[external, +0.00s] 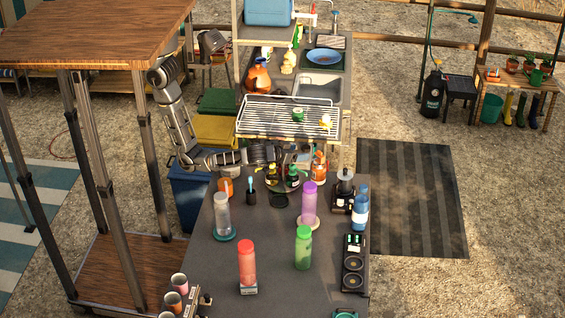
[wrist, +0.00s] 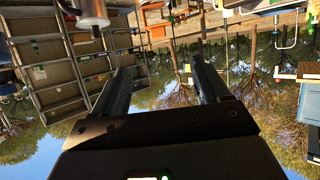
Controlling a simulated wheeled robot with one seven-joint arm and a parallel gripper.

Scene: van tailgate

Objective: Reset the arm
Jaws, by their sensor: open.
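My arm (external: 172,110) comes down beside the wooden-topped frame on the left and bends to the right, low over the far end of the grey table. My gripper (external: 293,153) is at the far end of that table, just in front of the wire rack; small bottles partly hide it there. In the wrist view my gripper (wrist: 162,82) has its two dark fingers wide apart with nothing between them. The wrist picture is upside down, with trees and sky below.
The grey table (external: 262,265) holds several bottles, including a red bottle (external: 247,264), a green bottle (external: 303,247) and a purple bottle (external: 309,203). A wire rack (external: 270,117) stands behind. The striped dark mat (external: 415,200) on the right is clear.

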